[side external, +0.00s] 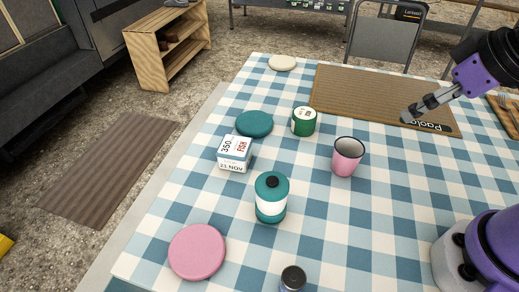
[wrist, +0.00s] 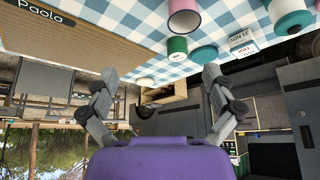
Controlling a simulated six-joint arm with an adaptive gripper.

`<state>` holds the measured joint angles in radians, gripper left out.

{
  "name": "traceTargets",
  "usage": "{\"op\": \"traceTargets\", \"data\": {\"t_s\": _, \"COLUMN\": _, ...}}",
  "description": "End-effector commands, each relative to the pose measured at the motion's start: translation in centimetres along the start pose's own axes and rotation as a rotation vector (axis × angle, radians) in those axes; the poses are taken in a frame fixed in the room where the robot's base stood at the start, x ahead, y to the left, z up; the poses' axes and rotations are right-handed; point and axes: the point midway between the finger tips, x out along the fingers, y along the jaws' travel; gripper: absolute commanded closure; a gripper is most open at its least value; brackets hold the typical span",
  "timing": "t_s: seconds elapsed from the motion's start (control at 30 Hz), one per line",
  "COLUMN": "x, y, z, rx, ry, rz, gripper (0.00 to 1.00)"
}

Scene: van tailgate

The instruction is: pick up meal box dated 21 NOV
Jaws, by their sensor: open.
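The meal box (side external: 234,153) is a small white and blue box on the checked cloth, left of the middle in the side view. Its faces read "350", "FISH" and "21 NOV", upside down or turned in the picture. It also shows in the wrist view (wrist: 241,41), upper right, with "21 NOV" on it. My gripper (side external: 408,117) is at the right of the side view, above the brown mat and well away from the box. In the wrist view its two fingers (wrist: 158,95) are spread wide with nothing between them.
A teal lid (side external: 255,123) lies behind the box and a teal bottle (side external: 271,198) stands in front. A green tin (side external: 304,121) and a pink cup (side external: 347,157) stand between box and gripper. A pink disc (side external: 197,251) lies front left. The brown mat (side external: 350,92) is bare.

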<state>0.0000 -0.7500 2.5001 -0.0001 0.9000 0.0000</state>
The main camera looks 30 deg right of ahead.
Motion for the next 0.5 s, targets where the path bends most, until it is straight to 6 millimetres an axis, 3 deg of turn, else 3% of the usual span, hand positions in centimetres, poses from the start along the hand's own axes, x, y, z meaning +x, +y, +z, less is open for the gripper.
{"op": "traceTargets", "data": {"t_s": 0.33, "x": 0.1, "y": -0.3, "z": -0.5, "rx": -0.017, "ry": -0.003, "rz": -0.007, "gripper": 0.0}}
{"op": "traceTargets", "data": {"t_s": 0.5, "x": 1.1, "y": -2.6, "z": -4.1, "rx": -0.149, "ry": -0.029, "rz": -0.063, "gripper": 0.0}}
